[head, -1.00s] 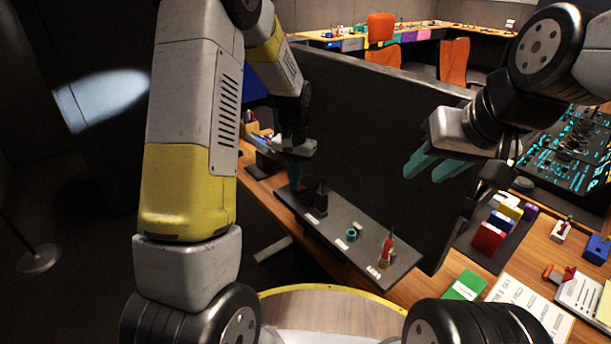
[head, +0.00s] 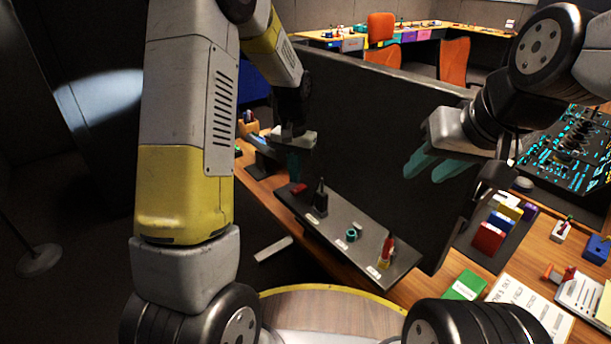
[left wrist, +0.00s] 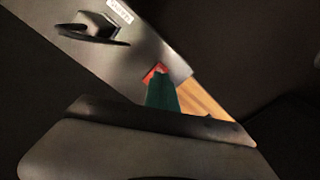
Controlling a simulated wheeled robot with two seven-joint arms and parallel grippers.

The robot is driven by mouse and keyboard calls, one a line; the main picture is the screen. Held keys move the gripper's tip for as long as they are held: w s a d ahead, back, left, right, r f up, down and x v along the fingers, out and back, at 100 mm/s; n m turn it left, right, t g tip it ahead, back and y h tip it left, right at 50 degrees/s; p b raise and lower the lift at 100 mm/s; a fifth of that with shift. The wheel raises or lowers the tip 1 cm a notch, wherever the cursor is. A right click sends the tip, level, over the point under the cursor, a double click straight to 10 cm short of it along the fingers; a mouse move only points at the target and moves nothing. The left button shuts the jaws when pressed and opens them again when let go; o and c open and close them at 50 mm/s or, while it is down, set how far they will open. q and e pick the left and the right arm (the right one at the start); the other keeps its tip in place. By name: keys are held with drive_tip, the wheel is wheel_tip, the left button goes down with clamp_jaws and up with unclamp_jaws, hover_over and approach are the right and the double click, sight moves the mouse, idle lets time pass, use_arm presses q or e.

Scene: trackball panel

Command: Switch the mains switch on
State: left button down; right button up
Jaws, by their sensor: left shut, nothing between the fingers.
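The grey control strip (head: 335,228) lies on the desk edge. A small red switch (head: 298,188) is at its far left end; I cannot read which label is the mains switch's, nor the switch's position. The red part also shows in the left wrist view (left wrist: 153,73), partly behind my teal fingertips. My left gripper (head: 293,165) is shut and empty, just above the red switch in the head view; I cannot tell whether it touches. It shows in the left wrist view (left wrist: 163,92) too. My right gripper (head: 432,168) is open and empty, before the dark screen.
A large dark screen (head: 375,140) rises behind the strip. A green booklet (head: 464,285) lies to the right.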

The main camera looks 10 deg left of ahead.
sight(295, 191)
use_arm(q)
drive_tip(key=shift+r, duration=1.95)
drive_tip(key=s+a+r+n+t+h, duration=0.1)
drive_tip(key=s+a+r+t+h, duration=0.15)
drive_tip(key=s+r, duration=0.95)
drive_tip(key=s+r+n+t, duration=0.1)
drive_tip(key=s+r+t, duration=0.2)
drive_tip(key=s, duration=0.9)
drive_tip(key=shift+r+t, duration=0.35)
drive_tip(key=shift+r, duration=0.1)
